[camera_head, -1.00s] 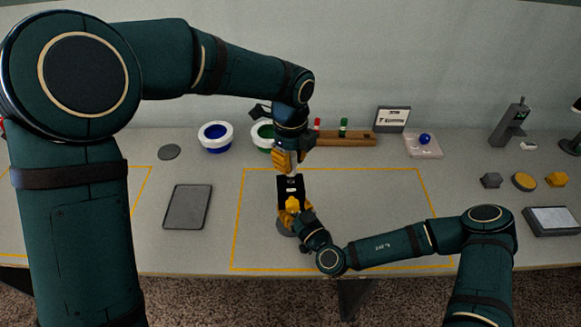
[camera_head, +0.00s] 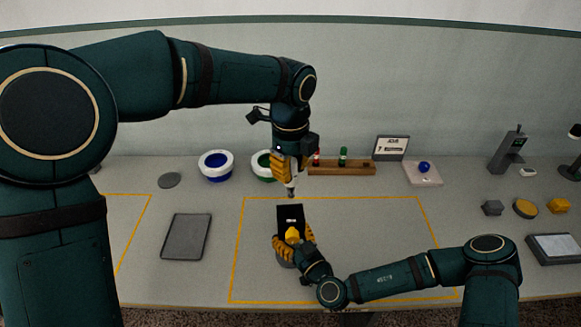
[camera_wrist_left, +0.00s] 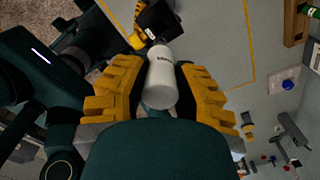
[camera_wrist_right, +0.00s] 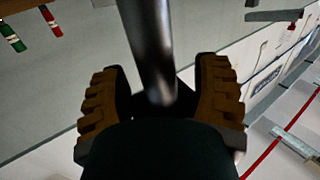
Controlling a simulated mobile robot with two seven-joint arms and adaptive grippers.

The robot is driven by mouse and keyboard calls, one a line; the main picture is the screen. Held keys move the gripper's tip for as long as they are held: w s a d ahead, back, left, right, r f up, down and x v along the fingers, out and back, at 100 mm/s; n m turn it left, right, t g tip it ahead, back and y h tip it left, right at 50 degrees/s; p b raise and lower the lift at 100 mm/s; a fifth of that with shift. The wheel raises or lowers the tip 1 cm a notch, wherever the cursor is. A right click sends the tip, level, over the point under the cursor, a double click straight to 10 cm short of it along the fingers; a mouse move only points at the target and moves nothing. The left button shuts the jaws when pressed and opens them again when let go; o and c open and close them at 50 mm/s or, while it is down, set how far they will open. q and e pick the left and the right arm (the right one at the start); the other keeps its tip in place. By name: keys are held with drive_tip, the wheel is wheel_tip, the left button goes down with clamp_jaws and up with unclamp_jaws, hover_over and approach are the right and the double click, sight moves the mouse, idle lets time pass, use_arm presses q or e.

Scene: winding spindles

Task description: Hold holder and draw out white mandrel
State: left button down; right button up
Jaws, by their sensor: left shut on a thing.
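My left gripper (camera_head: 287,164) is shut on the white mandrel (camera_head: 291,184), which points down with its narrow lower end above the black holder. In the left wrist view the mandrel (camera_wrist_left: 162,77) lies between the orange fingers, and the holder (camera_wrist_left: 158,22) shows beyond its far end. The holder (camera_head: 290,214) has a black block on top and stands inside the marked area. My right gripper (camera_head: 294,243) has its fingers on both sides of the holder, low down. In the right wrist view a dark metallic cylinder (camera_wrist_right: 150,45) stands between these fingers; the contact itself is partly hidden.
Blue (camera_head: 215,165) and green (camera_head: 263,164) bowls and a wooden rack (camera_head: 342,168) stand behind. A grey tablet (camera_head: 186,237) lies left. A pad with a blue ball (camera_head: 424,167) and several small blocks lie right. The marked area's right part is mostly clear beyond my right arm.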

drive_tip(key=v, duration=1.2)
drive_tip(key=shift+s, duration=0.1)
